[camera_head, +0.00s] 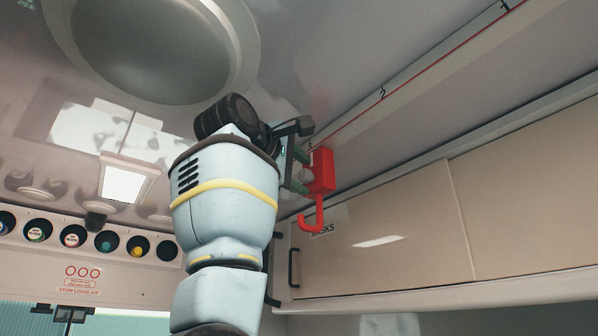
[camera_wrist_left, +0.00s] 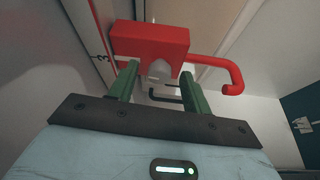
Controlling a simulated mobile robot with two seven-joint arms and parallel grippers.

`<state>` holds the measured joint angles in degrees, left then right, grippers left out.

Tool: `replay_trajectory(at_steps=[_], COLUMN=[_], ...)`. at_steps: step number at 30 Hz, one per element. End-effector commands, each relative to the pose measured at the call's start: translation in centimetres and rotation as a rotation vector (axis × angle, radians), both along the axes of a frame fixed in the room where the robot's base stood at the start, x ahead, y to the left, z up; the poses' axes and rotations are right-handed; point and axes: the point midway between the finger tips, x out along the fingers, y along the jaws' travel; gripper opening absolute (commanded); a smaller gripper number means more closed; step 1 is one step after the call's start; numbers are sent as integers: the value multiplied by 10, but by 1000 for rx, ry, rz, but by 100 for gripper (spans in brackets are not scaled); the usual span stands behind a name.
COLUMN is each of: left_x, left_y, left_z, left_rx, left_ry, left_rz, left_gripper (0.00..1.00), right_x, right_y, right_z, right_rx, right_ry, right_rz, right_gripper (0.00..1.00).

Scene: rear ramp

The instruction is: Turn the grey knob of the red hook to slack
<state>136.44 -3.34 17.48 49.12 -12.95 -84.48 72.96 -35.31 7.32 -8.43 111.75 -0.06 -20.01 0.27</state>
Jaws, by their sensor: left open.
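The red hook (camera_head: 320,172) hangs from the ceiling rail, its block at the top and its curved arm below. In the left wrist view the red hook (camera_wrist_left: 150,40) spans the upper middle, with its curved arm to the right. The grey knob (camera_wrist_left: 156,73) sticks out of the block's near face. My left gripper (camera_head: 303,171) is at the block's left side. In the left wrist view the left gripper (camera_wrist_left: 160,78) is open, its green fingers on either side of the knob. I cannot tell whether they touch it. My right gripper is not in view.
A ceiling rail (camera_head: 385,95) with a red line and number marks runs above the hook. Beige cabinet doors (camera_head: 390,235) with a "MASKS" label stand close behind and below it. A round ceiling dome (camera_head: 150,45) is at upper left.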

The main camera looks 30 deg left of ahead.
Motion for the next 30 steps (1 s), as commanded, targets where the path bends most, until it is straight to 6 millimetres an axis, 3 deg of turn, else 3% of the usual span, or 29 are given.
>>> replay_trajectory(at_steps=[8, 21, 30], left_x=[-10, -69, -78], left_y=[0, 0, 0], left_z=[0, -3, -3], left_rx=[0, 0, 0], left_ry=[-2, -1, 0], left_rz=[1, 1, 0], left_gripper=[49, 49, 49], right_x=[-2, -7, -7], right_y=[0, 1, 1], right_z=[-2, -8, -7], right_rx=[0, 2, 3], right_ry=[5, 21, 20], right_rz=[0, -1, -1], right_gripper=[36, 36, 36])
